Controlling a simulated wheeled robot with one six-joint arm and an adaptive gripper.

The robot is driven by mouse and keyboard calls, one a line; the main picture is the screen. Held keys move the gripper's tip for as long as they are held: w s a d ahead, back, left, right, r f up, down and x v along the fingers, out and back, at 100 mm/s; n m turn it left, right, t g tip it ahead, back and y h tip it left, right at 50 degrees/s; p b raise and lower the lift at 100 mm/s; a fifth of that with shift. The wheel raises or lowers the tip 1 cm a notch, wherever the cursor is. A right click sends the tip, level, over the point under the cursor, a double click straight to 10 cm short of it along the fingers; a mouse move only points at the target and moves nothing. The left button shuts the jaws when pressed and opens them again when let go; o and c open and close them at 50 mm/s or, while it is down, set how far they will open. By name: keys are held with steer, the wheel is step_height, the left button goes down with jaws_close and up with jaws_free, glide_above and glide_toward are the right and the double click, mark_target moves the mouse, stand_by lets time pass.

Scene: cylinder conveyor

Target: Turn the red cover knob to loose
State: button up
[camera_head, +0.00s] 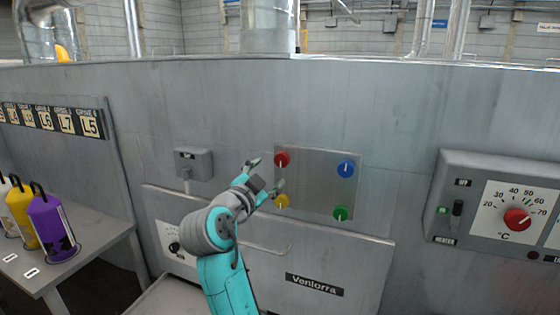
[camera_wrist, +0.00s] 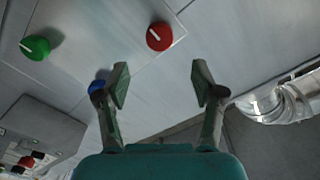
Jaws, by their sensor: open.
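The red cover knob (camera_head: 282,159) sits at the upper left of a square grey plate (camera_head: 325,165) on the machine wall. It has a white pointer line. It also shows in the wrist view (camera_wrist: 159,36), beyond the fingertips and roughly in line with the gap between them. My gripper (camera_head: 266,174) is open and empty, close to the plate's left side, with its fingers apart from the red knob. In the wrist view its two fingers (camera_wrist: 160,80) are spread wide.
The plate also carries a blue knob (camera_head: 346,169), a yellow knob (camera_head: 282,201) and a green knob (camera_head: 341,213). A temperature dial box (camera_head: 453,187) is at right. A grey switch box (camera_head: 193,163) is left. A table (camera_head: 92,243) with yellow and purple containers stands far left.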

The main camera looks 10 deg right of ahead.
mark_target(281, 161)
steer(key=x, duration=1)
steer(key=c, duration=1.2)
steer(key=shift+o, duration=0.2)
